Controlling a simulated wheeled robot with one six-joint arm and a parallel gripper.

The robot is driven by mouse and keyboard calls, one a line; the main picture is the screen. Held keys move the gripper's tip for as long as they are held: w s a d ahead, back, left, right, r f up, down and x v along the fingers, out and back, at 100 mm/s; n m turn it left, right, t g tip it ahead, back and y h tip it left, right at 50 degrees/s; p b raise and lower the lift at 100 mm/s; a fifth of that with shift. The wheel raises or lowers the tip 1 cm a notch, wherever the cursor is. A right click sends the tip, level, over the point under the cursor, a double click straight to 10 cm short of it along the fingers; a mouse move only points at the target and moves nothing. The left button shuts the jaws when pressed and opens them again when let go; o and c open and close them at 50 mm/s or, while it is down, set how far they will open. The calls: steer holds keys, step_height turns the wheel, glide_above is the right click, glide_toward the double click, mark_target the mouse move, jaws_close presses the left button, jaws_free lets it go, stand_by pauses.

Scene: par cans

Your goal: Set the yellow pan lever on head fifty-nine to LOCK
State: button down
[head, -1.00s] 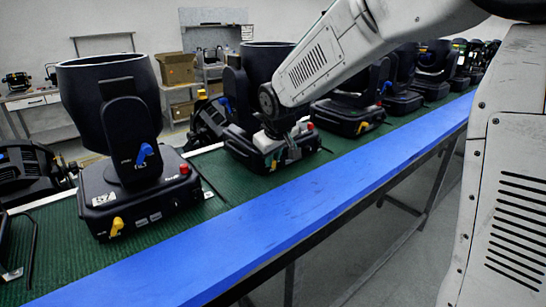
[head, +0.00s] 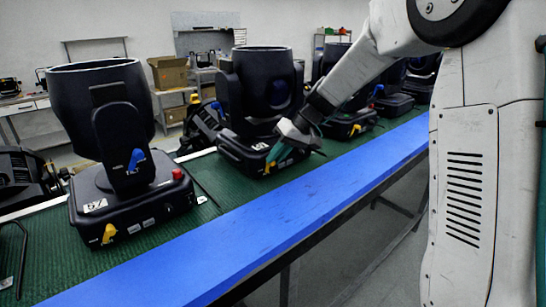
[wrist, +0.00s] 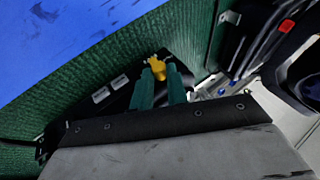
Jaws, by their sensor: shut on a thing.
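The moving-head light in the middle (head: 262,90) stands upright on the green-topped bench, its number plate (head: 231,153) too small to read. Its yellow pan lever (head: 271,173) is at the front of the base. My gripper (head: 277,156) reaches it from the right with teal fingers. In the wrist view the yellow lever (wrist: 157,67) lies at the tips of my gripper (wrist: 162,76), which is shut on it. The fingers partly hide the lever and the markings beside it, so I cannot read its position.
A nearer light (head: 125,130), its plate seeming to read 57, stands left with its own yellow lever (head: 109,233) and a blue lever (head: 136,160). More lights stand to the right. The blue front strip (head: 240,236) of the bench is clear.

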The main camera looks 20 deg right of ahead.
steer(key=shift+w+d+f+m+g+y, duration=0.1)
steer(key=shift+d+f+m+g+y, duration=0.15)
steer(key=shift+y, duration=0.35)
steer(key=shift+w+d+f+g+y, duration=0.15)
steer(key=shift+d+y, duration=0.15)
steer(key=shift+y, duration=0.3)
steer(key=shift+w+d+f+m+g+y, duration=0.1)
steer(key=shift+d+m+g+y, duration=0.15)
steer(key=shift+y, duration=0.35)
steer(key=c, duration=1.4)
jaws_free()
steer(key=shift+d, duration=0.1)
steer(key=shift+v, duration=3.85)
steer(key=shift+s, duration=0.1)
